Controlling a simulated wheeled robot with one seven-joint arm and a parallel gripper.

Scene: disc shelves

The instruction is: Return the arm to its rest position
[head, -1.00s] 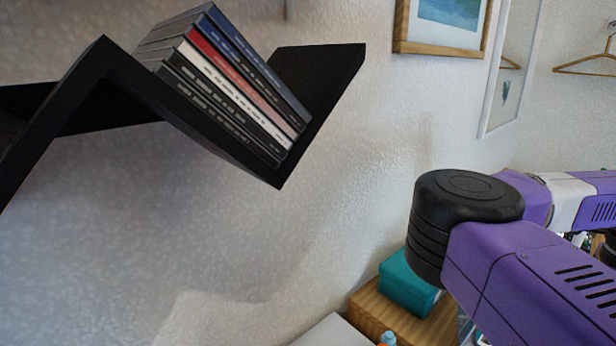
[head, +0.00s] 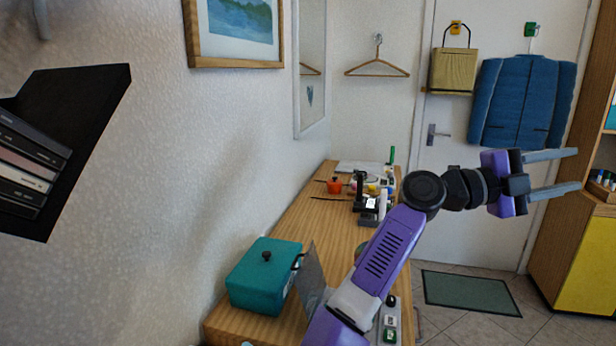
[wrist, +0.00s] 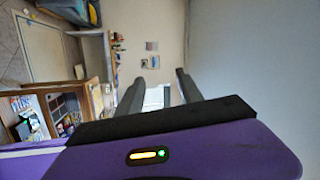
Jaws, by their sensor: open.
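My purple and black arm reaches up from the bottom middle of the head view and bends to the right. My gripper (head: 562,173) is at the right, in the air, with its two grey fingers apart and nothing between them. In the wrist view the two dark fingers of my gripper (wrist: 158,92) also stand apart, with only the distant room showing between them. The black zigzag shelf (head: 100,95) is cut off at the left edge of the head view. It holds several disc cases (head: 28,165), well away from my gripper.
A wooden table (head: 318,222) runs along the wall under my arm. It bears a teal box (head: 262,280) and small items. A blue jacket (head: 520,100) and a yellow bag (head: 452,72) hang on the door. A wooden cabinet (head: 568,240) stands at the right. A mat (head: 470,292) lies on the floor.

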